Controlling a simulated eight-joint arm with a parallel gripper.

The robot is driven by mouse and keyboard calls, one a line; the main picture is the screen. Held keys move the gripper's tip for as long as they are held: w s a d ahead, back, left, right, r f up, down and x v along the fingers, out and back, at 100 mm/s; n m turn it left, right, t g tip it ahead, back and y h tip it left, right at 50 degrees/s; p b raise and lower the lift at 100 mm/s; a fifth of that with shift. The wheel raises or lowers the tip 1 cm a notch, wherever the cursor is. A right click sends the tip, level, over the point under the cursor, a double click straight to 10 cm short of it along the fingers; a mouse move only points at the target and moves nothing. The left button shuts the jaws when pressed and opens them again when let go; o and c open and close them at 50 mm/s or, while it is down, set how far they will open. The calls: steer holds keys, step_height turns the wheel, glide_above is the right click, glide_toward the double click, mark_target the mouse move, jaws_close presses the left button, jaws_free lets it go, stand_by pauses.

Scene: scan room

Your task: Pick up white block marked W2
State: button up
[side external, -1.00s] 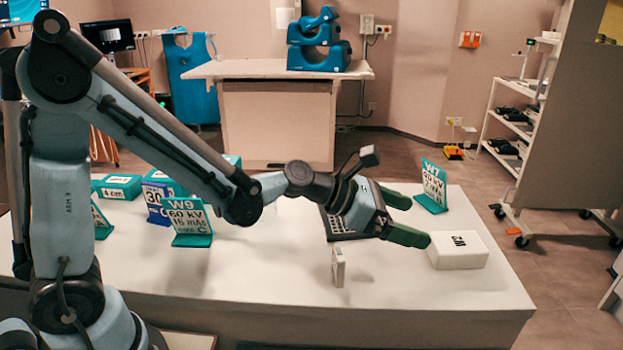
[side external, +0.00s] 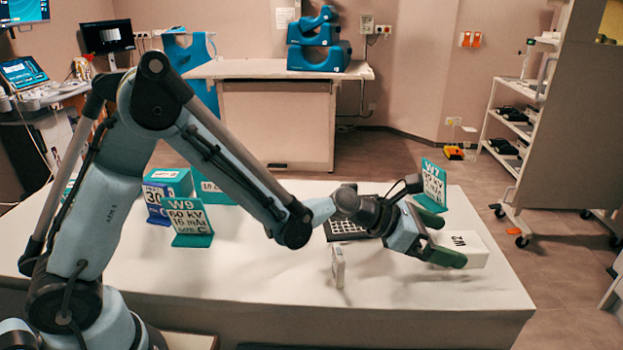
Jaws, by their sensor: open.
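The white block marked W2 (side external: 471,246) lies flat near the right end of the white table. Its mark shows on the top face, and its left part is hidden behind my gripper. My gripper (side external: 451,241) is open, with its green fingers pointing right at the block. The nearer finger overlaps the block's front left in the picture. The farther finger is by the block's back left corner. I cannot tell whether the fingers touch the block or how far around it they are.
A teal card marked W7 (side external: 433,184) stands behind the block. A black grid plate (side external: 345,228) lies left of my gripper, and a small white upright piece (side external: 338,267) stands in front. A teal W9 card (side external: 188,222) stands at left. The table's front right (side external: 450,293) is clear.

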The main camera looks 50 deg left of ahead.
mark_target(455, 242)
steer(key=shift+x, duration=2.05)
steer(key=shift+r, duration=0.1)
steer(key=c, duration=1.2)
